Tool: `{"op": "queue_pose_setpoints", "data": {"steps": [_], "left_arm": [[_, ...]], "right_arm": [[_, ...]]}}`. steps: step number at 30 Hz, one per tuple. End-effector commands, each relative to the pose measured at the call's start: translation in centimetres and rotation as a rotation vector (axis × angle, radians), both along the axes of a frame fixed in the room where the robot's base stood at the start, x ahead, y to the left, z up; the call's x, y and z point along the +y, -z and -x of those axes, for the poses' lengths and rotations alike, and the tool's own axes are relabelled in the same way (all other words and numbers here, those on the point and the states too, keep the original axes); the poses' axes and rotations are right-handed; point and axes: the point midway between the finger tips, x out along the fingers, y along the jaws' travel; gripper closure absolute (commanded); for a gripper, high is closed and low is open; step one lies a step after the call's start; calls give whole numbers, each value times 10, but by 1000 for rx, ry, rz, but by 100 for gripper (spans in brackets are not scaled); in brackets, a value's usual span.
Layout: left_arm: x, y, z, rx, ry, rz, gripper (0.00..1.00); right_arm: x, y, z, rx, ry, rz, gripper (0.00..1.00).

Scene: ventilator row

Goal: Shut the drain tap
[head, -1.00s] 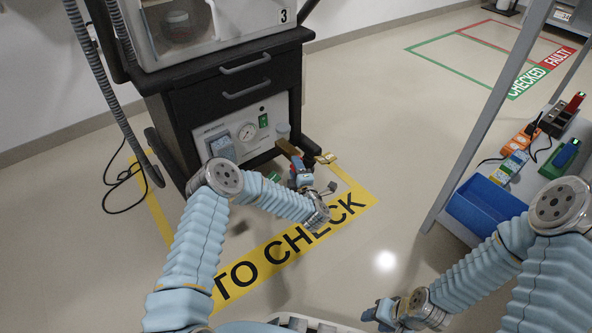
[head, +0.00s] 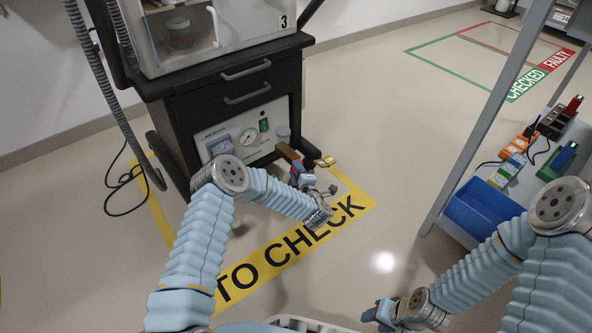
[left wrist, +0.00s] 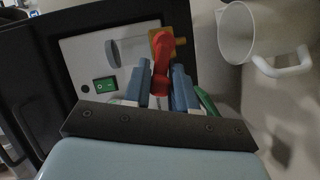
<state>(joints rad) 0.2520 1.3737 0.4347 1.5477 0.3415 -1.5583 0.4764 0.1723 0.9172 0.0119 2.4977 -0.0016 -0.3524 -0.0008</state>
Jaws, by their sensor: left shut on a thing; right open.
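The drain tap shows in the left wrist view as a red lever (left wrist: 161,50) on a small brass body (left wrist: 180,47), low on the front panel of the ventilator cart. My left gripper (left wrist: 163,82) has its blue fingers closed on either side of the red lever. The lower part of the lever is between the fingers. My right gripper (head: 380,313) is open and empty over the floor at the bottom.
The dark cart (head: 238,88) stands on the yellow TO CHECK marking (head: 290,246). A white jug (left wrist: 240,35) is right of the tap in the left wrist view. A shelf with a blue bin (head: 480,212) stands at the right. The middle floor is clear.

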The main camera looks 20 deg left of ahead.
Motion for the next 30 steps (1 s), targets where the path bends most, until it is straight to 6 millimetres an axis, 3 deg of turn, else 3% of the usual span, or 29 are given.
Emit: {"op": "queue_pose_setpoints", "data": {"steps": [6, 15, 30], "left_arm": [[-4, -12, -3, 153, 4, -115, 100], [-8, -19, -9, 383, 4, -283, 100], [-18, -24, -22, 752, 3, -554, 100]], "right_arm": [[0, -20, 1, 3, -2, -1, 53], [1, -35, 2, 7, -5, -2, 53], [1, -37, 2, 8, -5, -2, 53]]}}
